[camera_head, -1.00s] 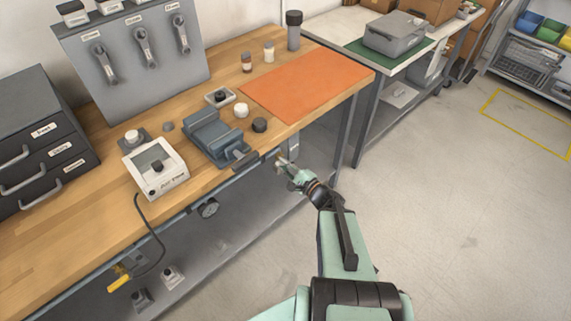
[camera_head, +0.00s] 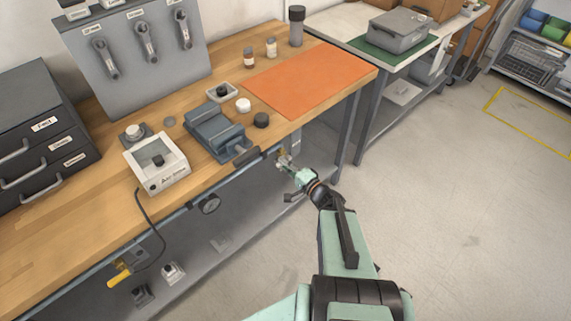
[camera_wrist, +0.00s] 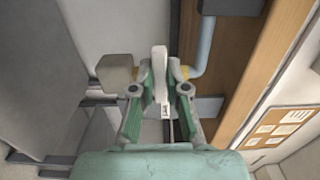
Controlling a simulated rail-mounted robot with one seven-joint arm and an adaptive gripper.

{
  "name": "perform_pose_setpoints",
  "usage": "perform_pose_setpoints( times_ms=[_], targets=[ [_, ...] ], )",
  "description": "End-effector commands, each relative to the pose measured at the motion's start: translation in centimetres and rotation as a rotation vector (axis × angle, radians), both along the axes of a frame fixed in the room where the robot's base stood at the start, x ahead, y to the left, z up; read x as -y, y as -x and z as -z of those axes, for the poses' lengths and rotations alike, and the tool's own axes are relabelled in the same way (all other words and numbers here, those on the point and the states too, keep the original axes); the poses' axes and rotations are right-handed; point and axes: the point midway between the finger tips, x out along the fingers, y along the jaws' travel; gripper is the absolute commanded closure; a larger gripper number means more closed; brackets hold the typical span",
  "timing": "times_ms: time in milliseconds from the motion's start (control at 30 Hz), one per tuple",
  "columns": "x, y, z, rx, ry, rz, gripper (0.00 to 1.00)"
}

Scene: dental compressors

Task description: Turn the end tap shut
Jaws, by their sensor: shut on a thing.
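The end tap is at the pipe under the bench's front edge, near its right end. Its pale lever (camera_wrist: 160,72) stands between my fingers in the wrist view, with a brass-coloured fitting (camera_wrist: 183,72) beside it. My gripper (camera_head: 284,162) is at the tap in the head view, where it largely hides the lever. In the wrist view my gripper (camera_wrist: 163,82) has its two green fingers closed on the lever, one on each side. How far the tap is turned is hard to tell.
A blue-grey pipe (camera_wrist: 204,42) bends close beside the tap, and a grey block (camera_wrist: 115,71) is on the other side. The wooden bench top (camera_head: 85,205) overhangs the pipe. The floor (camera_head: 450,220) at right is clear.

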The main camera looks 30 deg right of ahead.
Motion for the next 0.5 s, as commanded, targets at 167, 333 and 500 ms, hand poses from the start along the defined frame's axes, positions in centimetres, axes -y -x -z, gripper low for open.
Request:
perform_pose_setpoints(
  times_ms=[167,333,500],
  targets=[
    [0.00,-0.02,0.01,0.002,0.008,0.000,1.00],
    [0.00,-0.02,0.01,0.002,0.008,0.000,1.00],
    [0.00,-0.02,0.01,0.002,0.007,0.000,0.60]
  ],
)
